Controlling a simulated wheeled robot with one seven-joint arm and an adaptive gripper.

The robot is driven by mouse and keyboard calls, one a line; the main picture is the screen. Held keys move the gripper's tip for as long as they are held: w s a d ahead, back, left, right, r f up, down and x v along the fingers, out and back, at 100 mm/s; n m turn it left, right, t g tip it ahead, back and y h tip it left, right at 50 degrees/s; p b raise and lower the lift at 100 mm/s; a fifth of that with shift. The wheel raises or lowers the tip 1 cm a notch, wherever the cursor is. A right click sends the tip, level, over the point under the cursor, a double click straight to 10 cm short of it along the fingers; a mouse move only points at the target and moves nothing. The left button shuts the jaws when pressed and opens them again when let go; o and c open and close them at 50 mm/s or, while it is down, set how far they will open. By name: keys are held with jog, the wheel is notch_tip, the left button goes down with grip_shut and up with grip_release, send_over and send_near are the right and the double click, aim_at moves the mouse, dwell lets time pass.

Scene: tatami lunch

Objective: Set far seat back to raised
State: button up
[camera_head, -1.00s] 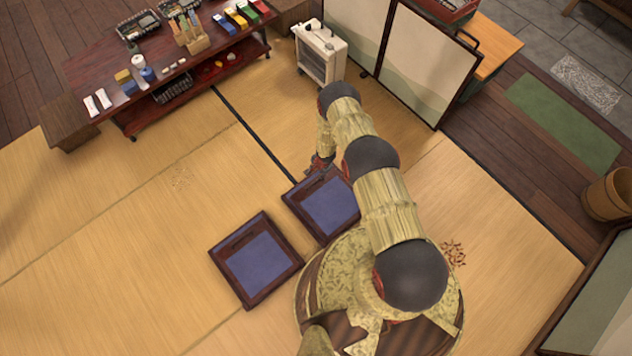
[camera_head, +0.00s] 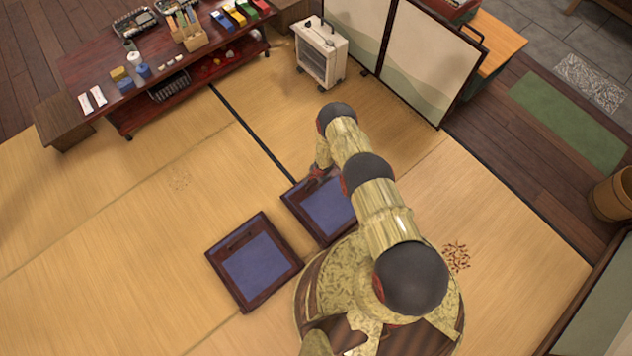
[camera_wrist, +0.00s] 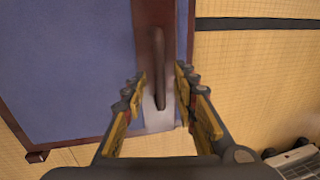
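The far seat (camera_head: 325,208) is a dark wooden frame with a blue panel and looks folded flat on the tatami. It is partly hidden behind my arm. My gripper (camera_head: 319,173) is at its far edge. In the wrist view the seat's blue panel (camera_wrist: 70,60) fills the left side. A dark brown board with a raised bar-like handle (camera_wrist: 157,60) runs along its edge. My gripper (camera_wrist: 160,88) is open, with one finger on each side of the handle. I cannot tell whether either finger touches it.
A similar flat seat (camera_head: 254,262) lies beside the far seat, nearer the left. A low red-brown table (camera_head: 100,70) with several small items stands at the back left. A white heater (camera_head: 320,55) and a folding screen (camera_head: 425,62) stand behind. Open tatami lies left.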

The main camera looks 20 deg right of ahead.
jog(key=c, duration=0.3)
jog(key=c, duration=0.4)
grip_shut()
